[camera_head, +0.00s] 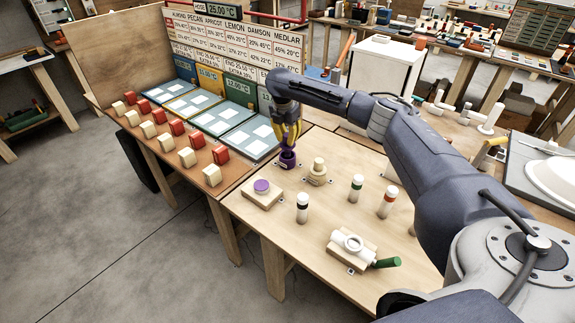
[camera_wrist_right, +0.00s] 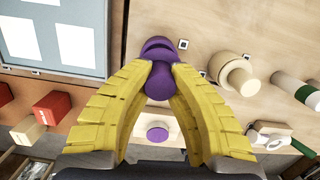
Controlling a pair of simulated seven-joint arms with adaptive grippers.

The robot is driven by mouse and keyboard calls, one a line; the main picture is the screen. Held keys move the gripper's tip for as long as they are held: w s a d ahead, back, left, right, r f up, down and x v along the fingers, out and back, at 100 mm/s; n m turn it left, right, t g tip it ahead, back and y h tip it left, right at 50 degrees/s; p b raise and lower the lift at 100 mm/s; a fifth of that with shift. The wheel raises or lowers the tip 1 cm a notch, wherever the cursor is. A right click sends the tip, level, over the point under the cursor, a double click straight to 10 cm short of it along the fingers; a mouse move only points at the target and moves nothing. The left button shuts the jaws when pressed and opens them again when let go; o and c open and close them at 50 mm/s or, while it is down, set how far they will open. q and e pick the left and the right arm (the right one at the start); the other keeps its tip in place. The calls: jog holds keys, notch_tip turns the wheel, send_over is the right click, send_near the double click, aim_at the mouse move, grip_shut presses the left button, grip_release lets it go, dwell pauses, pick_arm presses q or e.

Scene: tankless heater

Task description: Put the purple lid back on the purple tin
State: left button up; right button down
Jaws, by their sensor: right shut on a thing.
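My right gripper (camera_head: 289,142) has its yellow fingers closed on a purple rounded piece, which I take to be the knob of the purple lid. It shows between the fingertips in the right wrist view (camera_wrist_right: 158,84). My left gripper is not in view.
A wooden block with a purple disc (camera_head: 262,186) stands in front of the tin. A wooden stepped piece (camera_head: 318,170) is close right of it. Banded cylinders (camera_head: 303,207) and a white fitting with a green handle (camera_head: 352,245) stand nearer. A panel with red and cream blocks (camera_head: 176,127) lies left.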

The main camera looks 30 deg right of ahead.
aim_at(287, 147)
jog(key=shift+f, duration=2.3)
dwell(2.4)
jog(key=c, duration=1.3)
grip_release()
jog(key=shift+r, duration=0.1)
notch_tip(287, 147, up, 12)
jog(key=a, duration=0.1)
jog(key=shift+s+a, duration=0.3)
jog(key=shift+s, duration=0.05)
jog(key=shift+w, duration=0.1)
